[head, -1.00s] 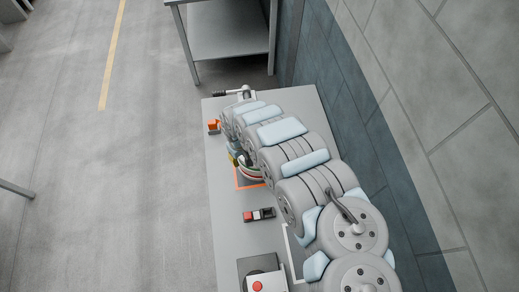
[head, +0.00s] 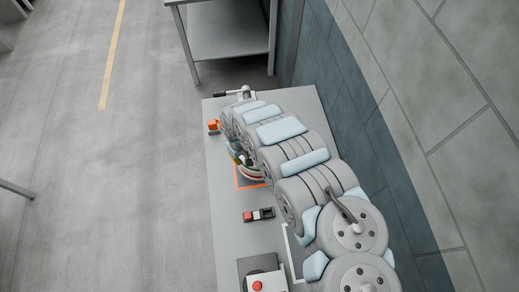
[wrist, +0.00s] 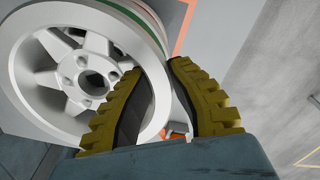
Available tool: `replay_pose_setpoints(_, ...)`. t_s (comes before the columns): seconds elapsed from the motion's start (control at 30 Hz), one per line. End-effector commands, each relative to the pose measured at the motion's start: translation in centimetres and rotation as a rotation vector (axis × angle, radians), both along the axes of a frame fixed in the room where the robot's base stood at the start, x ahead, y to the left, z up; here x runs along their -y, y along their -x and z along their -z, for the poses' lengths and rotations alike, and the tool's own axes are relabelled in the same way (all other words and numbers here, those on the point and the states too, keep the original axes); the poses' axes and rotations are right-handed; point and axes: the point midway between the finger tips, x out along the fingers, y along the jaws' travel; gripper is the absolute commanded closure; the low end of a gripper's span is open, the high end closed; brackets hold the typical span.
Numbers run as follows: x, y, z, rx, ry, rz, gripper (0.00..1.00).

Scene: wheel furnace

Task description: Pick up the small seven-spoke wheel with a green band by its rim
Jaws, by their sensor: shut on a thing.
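The small pale wheel (wrist: 45,75) fills the left of the wrist view, its spoked face towards the camera. A green band with a thin red line runs round its outer side. My gripper (wrist: 160,78) has yellow ridged fingers shut on the wheel's rim, one on the inner face side and one outside. In the head view the wheel (head: 252,176) shows only as a small edge beside my arm, over an orange-outlined square. My gripper (head: 240,157) is mostly hidden there by my arm. I cannot tell whether the wheel touches the table.
The grey table (head: 225,225) holds a red-and-black item (head: 258,214), a red-button box (head: 262,276) and an orange item (head: 213,126). A metal side table (head: 230,38) stands behind. The wall (head: 350,110) is close on the right; open floor lies left.

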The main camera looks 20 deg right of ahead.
Motion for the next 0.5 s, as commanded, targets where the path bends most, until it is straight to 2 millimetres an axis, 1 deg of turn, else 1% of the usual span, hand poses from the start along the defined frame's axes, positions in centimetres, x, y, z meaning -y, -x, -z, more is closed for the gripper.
replay_pose_setpoints(0.5,-0.02,-0.07,-1.11,0.001,0.001,-0.001,1.0)
